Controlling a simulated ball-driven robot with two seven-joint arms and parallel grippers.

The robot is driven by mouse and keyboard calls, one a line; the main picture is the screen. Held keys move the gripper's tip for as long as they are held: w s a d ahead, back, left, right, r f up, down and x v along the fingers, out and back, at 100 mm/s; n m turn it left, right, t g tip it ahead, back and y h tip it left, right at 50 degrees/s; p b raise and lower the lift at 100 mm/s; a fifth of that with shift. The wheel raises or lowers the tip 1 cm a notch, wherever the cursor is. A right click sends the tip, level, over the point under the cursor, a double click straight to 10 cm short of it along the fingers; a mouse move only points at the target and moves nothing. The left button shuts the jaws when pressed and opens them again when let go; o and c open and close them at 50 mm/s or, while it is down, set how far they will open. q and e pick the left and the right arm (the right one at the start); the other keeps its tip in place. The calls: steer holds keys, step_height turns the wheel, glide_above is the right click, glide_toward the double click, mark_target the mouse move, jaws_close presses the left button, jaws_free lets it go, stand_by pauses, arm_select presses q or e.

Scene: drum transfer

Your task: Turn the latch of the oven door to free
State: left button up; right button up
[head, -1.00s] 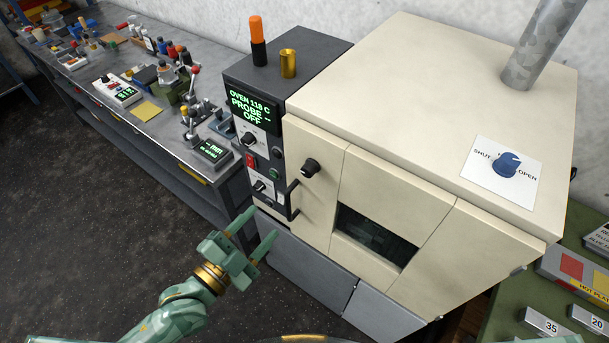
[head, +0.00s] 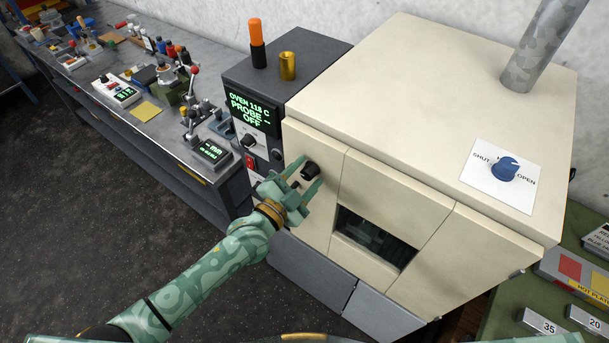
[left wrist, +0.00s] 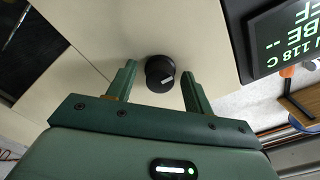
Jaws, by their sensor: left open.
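The oven (head: 440,100) is a large cream box with a small dark window in its front. A black round knob, the latch (head: 310,170), sits on the upper left of the door (head: 318,150). My left gripper (head: 303,175) is open, with one finger on each side of the latch. In the left wrist view the latch (left wrist: 160,73) lies between the two green fingertips (left wrist: 157,78), with a gap on both sides. A pale mark line shows on the knob's face. The door handle is hidden behind my gripper. My right gripper is not in view.
A dark control panel (head: 252,112) reading "OVEN 118 C PROBE -- OFF" stands left of the door. A blue SHUT/OPEN knob (head: 505,168) is on the oven top, below a grey pipe (head: 543,45). A cluttered bench (head: 150,120) runs along the left.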

arm_select(q)
steer(key=c, duration=1)
steer(key=shift+n, duration=0.3)
steer(key=n, duration=0.4)
steer(key=shift+p, duration=0.4)
steer(key=n, duration=0.4)
steer(key=shift+n, duration=0.4)
steer(key=n, duration=0.4)
steer(key=shift+p, duration=0.3)
steer(key=shift+n, duration=2.2)
